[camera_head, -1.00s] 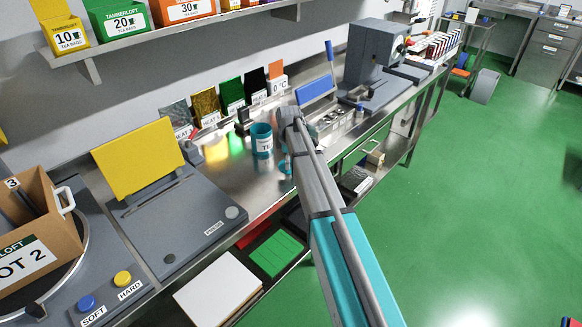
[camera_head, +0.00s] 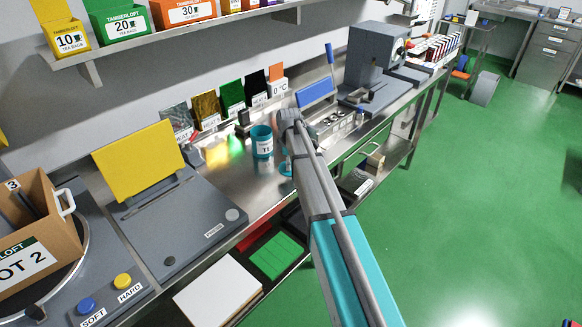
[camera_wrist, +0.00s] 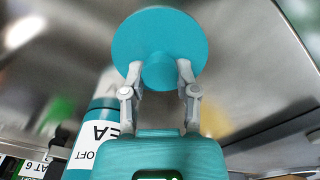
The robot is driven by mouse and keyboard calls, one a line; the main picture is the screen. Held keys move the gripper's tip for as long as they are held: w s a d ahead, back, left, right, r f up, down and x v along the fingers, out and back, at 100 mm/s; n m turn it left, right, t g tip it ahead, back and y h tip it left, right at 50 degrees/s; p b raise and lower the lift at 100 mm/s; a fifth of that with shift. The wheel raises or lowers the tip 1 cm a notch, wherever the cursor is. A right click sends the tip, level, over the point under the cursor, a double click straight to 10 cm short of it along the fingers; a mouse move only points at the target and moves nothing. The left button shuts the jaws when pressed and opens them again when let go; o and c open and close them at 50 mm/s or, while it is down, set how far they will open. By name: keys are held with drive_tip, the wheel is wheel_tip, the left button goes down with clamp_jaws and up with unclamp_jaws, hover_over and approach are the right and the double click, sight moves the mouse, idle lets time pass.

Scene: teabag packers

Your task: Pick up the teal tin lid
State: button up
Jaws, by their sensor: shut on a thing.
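The teal tin lid (camera_wrist: 160,38) is a round disc with a small knob, seen from above in the wrist view. My gripper (camera_wrist: 160,72) is shut on its knob, one finger on each side. In the head view only a bit of the lid (camera_head: 286,168) shows beside my arm, and my arm hides most of my gripper. The teal tin (camera_head: 262,142) with a white label stands open and upright on the steel bench, just left of the lid. The tin also shows at the lower left of the wrist view (camera_wrist: 92,135).
A grey press with a yellow flap (camera_head: 138,158) stands left on the bench (camera_head: 235,180). Several coloured foil pouches (camera_head: 206,103) line the wall behind the tin. A grey machine (camera_head: 375,55) stands at the back right. A shelf of tea boxes (camera_head: 125,42) hangs above.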

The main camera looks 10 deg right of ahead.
drive_tip(key=shift+r, duration=0.1)
wheel_tip(320, 180, up, 3)
drive_tip(key=p, duration=0.2)
drive_tip(key=shift+f+p, duration=0.2)
drive_tip(key=shift+p, duration=0.2)
drive_tip(key=s+a+r+p, duration=0.7)
drive_tip(key=s+r+p, duration=0.3)
drive_tip(key=s, duration=0.2)
drive_tip(key=shift+r, duration=0.1)
idle(0.4)
drive_tip(key=shift+s, duration=0.1)
drive_tip(key=shift+f, duration=0.2)
